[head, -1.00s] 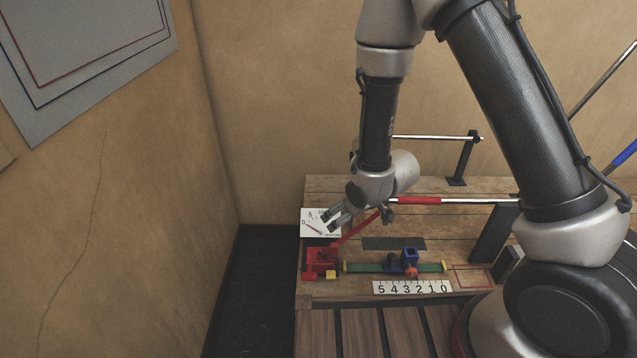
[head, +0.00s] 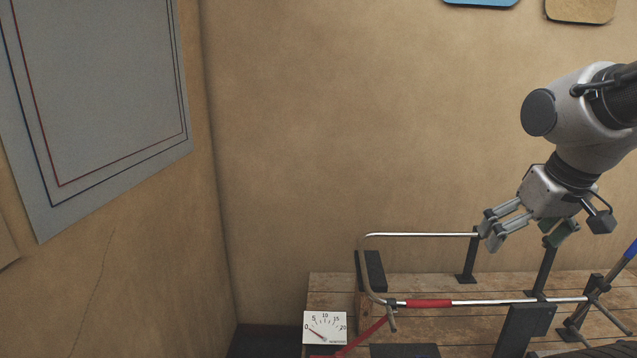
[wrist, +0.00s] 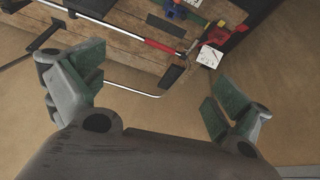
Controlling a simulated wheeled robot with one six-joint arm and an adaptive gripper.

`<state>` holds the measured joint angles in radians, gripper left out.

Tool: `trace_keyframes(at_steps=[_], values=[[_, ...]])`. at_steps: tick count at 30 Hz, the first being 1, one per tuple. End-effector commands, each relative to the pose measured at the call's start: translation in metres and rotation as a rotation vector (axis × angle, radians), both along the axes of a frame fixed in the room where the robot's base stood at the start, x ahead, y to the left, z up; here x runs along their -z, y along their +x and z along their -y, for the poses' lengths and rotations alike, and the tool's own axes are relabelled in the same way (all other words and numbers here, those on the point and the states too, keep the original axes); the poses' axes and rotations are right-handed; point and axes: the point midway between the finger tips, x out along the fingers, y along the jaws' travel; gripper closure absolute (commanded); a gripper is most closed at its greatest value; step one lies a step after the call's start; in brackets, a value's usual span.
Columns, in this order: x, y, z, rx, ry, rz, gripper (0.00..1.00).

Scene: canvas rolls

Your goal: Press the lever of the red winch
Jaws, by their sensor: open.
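The red winch (wrist: 227,33) shows small at the top of the wrist view, near the bench's edge. In the head view its body is below the frame. A slanting red bar (head: 364,337), which looks like its lever, rises to the bent end of a metal rail at the bottom of that view. My gripper (head: 525,232) is open and empty, high over the back of the bench, well right of the red bar and apart from it.
A bent metal rail with a red sleeve (head: 428,303) runs above the wooden bench (head: 335,288). A white dial card (head: 325,327) stands beside the red bar. Dark posts (head: 467,262) hold the rail. A blue part (wrist: 173,13) shows in the wrist view. Open air lies left of my gripper.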

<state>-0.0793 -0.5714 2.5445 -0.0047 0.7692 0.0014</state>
Motion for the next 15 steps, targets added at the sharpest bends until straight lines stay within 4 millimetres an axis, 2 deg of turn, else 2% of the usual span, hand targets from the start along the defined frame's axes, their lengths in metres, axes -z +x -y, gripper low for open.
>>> trace_keyframes(at_steps=[1, 3, 6, 9, 15], values=[[-0.009, -0.018, 0.008, 0.027, 0.002, 0.003, 0.0], [-0.015, -0.038, 0.014, 0.054, 0.004, -0.007, 0.0], [-0.02, -0.056, 0.018, 0.076, 0.004, -0.018, 0.0], [-0.021, -0.063, 0.02, 0.084, 0.005, -0.024, 0.0], [-0.021, -0.064, 0.02, 0.084, 0.005, -0.026, 0.0]])
